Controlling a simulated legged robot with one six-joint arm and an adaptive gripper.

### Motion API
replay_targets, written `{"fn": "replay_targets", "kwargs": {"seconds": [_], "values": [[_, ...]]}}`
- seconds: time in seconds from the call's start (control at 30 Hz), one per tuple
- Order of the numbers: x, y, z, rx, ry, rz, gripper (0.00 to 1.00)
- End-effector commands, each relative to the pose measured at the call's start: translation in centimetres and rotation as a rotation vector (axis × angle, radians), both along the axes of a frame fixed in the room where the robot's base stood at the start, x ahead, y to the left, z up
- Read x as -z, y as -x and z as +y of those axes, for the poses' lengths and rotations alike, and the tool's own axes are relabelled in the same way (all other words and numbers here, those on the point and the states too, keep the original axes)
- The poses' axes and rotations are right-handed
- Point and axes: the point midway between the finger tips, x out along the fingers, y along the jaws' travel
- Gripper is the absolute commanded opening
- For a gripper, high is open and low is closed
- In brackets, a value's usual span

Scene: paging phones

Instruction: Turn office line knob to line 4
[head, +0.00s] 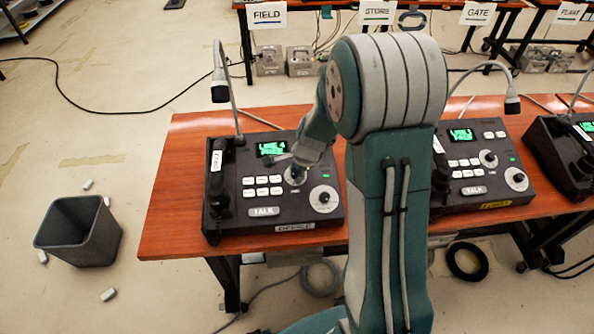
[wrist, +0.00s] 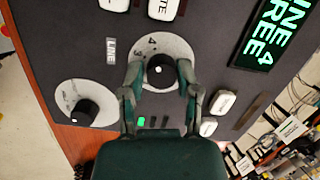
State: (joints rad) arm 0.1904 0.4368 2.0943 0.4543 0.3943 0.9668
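The office phone (head: 235,195), a dark console with an OFFICE label, sits on the wooden table at the left. Its line knob (wrist: 158,72) is black with a white dot, on a pale numbered dial beside a LINE label (wrist: 111,51). The visible part of the green display (wrist: 268,32) reads "INE 4" and "REE". My gripper (wrist: 160,74) is over the dial with one finger on each side of the knob. The fingers are spread and seem slightly apart from it. In the head view my gripper (head: 297,164) partly hides the knob.
A second knob (wrist: 86,112) stands beside the line knob. White buttons (head: 262,185), a handset (head: 216,190) and a gooseneck microphone (head: 220,92) are close by. Another phone (head: 480,165) stands to the right. A dark bin (head: 78,232) is on the floor.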

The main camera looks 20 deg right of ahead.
Motion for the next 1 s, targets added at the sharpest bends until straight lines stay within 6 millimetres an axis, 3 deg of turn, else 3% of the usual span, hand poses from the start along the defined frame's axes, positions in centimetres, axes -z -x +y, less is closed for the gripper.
{"fn": "replay_targets", "kwargs": {"seconds": [0.47,0.67,1.0], "values": [[-0.4,0.0,-0.1,0.0,0.002,-0.004,0.73],[-3.0,0.7,-0.4,-0.001,0.003,-0.008,0.73],[-9.4,2.5,-1.2,-0.001,0.003,-0.005,0.73]]}}
